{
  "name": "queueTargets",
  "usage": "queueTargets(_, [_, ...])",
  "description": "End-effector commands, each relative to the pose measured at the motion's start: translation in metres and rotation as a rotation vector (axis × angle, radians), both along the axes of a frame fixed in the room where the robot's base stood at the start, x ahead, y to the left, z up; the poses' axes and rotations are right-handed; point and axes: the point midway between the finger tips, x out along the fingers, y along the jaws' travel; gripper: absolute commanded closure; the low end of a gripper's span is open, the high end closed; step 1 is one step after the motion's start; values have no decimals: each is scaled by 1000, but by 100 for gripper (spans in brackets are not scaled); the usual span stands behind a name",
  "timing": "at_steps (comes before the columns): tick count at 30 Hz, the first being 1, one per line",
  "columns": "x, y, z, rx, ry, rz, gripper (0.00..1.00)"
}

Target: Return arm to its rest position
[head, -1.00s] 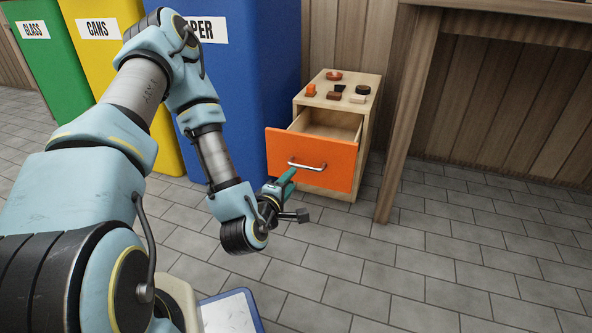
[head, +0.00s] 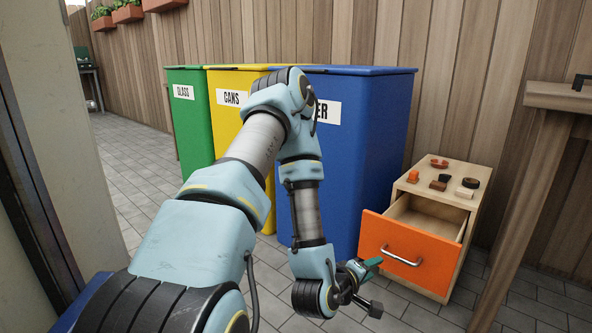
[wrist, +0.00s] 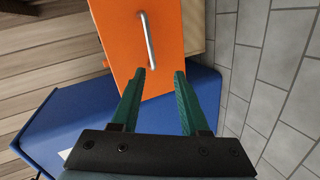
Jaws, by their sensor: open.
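My gripper (head: 371,287) is open and empty at the end of my bent arm, in front of the drawer cabinet in the head view. In the wrist view its two green fingers (wrist: 160,72) stand apart, with nothing between them. The orange drawer front (head: 408,252) with its metal handle (head: 402,256) is pulled out from the wooden cabinet (head: 463,255). The handle also shows in the wrist view (wrist: 147,40), beyond the fingertips and apart from them.
Green (head: 189,125), yellow (head: 229,132) and blue (head: 365,150) bins stand beside the cabinet, close behind my arm. Several small objects (head: 440,184) lie on the cabinet top. A wooden workbench (head: 553,97) is at the right. Paved floor (head: 135,165) is free at the left.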

Motion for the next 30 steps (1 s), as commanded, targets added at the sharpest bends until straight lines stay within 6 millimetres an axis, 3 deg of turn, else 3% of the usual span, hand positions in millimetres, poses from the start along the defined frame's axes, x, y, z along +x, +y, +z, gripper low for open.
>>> queueTargets(9, [39,61,27,486,-25,-150,55])
queueTargets(16, [47,125,61,778,37,-233,55])
queueTargets(23, [32,192,110,989,159,-311,55])
queueTargets(30, [-6,243,162,1094,302,-402,55])
